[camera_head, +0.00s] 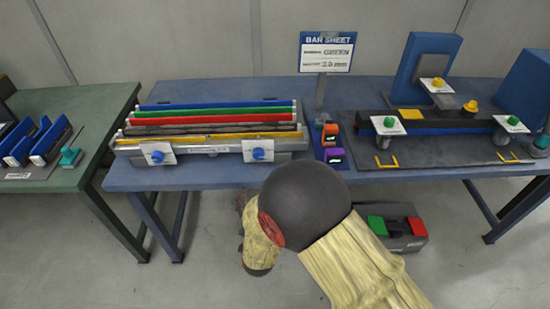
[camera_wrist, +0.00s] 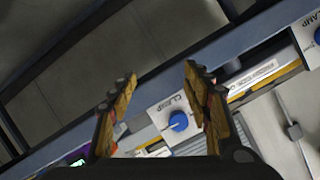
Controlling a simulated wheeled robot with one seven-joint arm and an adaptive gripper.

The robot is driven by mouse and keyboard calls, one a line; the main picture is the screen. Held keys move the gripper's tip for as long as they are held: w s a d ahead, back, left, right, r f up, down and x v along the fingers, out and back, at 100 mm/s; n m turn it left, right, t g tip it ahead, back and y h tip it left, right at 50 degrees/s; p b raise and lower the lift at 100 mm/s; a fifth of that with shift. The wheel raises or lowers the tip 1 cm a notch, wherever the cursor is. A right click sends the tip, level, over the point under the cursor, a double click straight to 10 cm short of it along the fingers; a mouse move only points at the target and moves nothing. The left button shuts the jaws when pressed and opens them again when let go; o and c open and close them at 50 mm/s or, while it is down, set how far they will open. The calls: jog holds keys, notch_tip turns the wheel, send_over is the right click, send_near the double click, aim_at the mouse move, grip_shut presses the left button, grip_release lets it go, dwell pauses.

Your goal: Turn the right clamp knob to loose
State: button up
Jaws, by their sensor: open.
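The right clamp knob (camera_head: 258,154) is blue on a white plate, at the right of the front of the bar fixture (camera_head: 210,130). In the wrist view the near blue knob (camera_wrist: 178,121), on a plate marked CLAMP, appears to be this one. My gripper (camera_wrist: 160,76) is open and empty. The knob lies between the two fingers in the picture, with no contact visible. A pale mark shows on the knob, but I cannot tell its setting. The left clamp knob (camera_head: 157,156) also shows at the wrist view's right edge (camera_wrist: 317,36).
Orange (camera_head: 330,134) and purple (camera_head: 335,157) boxes stand right of the fixture on the blue table (camera_head: 190,178). A sign (camera_head: 327,52) stands behind. A dark fixture (camera_head: 440,140) with several knobs is at the right. A grey box (camera_head: 405,243) with green and red pads is below.

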aim_at(258, 157)
notch_tip(258, 157, up, 9)
jog(key=w+d+m+t+h, duration=0.1)
jog(key=w+d+m+t, duration=0.1)
jog(key=d+t, duration=0.15)
jog(key=shift+m+t, duration=0.25)
jog(key=shift+m, duration=0.05)
jog(key=shift+w+a+r+b, duration=0.15)
jog(key=shift+w+b, duration=0.5)
jog(key=shift+w, duration=1.4)
jog(key=shift+w+a+b, duration=0.1)
jog(key=shift+w+b, duration=0.5)
jog(key=shift+w, duration=1.4)
jog(key=shift+c, duration=0.8)
jog(key=c, duration=1)
